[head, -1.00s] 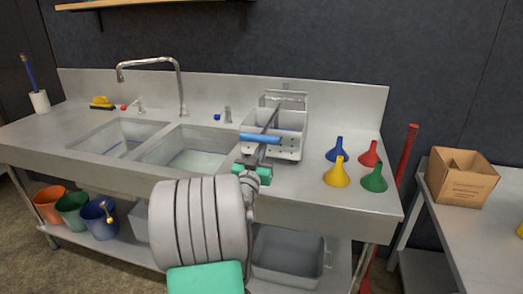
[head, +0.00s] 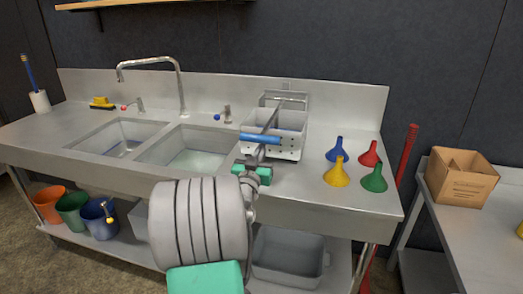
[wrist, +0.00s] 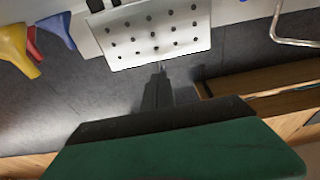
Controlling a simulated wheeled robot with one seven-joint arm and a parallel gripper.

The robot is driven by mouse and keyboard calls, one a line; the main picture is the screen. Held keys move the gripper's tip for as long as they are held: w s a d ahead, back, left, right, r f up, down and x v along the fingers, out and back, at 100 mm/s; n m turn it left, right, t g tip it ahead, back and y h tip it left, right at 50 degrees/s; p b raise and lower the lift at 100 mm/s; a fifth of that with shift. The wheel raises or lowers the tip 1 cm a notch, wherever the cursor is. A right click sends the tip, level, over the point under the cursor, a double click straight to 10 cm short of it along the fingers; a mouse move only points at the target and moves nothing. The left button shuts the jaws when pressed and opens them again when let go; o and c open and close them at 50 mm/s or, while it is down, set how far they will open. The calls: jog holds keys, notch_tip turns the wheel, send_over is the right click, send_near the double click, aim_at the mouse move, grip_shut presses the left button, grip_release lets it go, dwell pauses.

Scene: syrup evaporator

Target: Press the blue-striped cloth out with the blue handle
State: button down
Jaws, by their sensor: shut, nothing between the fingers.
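A pale wringer box with a perforated front (head: 286,148) stands on the counter right of the sinks. It also fills the top of the wrist view (wrist: 160,38). A grey lever slopes forward over it and carries the blue handle (head: 260,138), which lies crosswise at the box's front left. A bluish patch inside the box (head: 292,126) may be the cloth; I cannot make out its stripes. My gripper (head: 262,152) is shut and empty, just below the handle in the head view. Its fingertips also show in the wrist view (wrist: 158,68), before the perforated front. I cannot tell whether they touch anything.
Several coloured funnels, including a yellow one (head: 336,172), stand on the counter to the right. Two sink basins, one nearer the box (head: 190,158), and a tall faucet (head: 181,85) lie left. A cardboard box (head: 461,182) sits on the right table.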

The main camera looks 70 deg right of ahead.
aim_at(262, 133)
jog(key=r+p, duration=0.6)
jog(key=r, duration=0.4)
jog(key=shift+d+r+p, duration=0.1)
jog(key=shift+d+p, duration=0.1)
jog(key=shift+p, duration=0.1)
jog(key=shift+r+p, duration=0.3)
jog(key=shift+r, duration=0.1)
notch_tip(262, 133, up, 8)
jog(key=d+p, duration=0.2)
jog(key=p, duration=0.2)
jog(key=shift+w+f+p, duration=0.15)
jog(key=shift+w+p, duration=0.05)
jog(key=shift+p, duration=0.15)
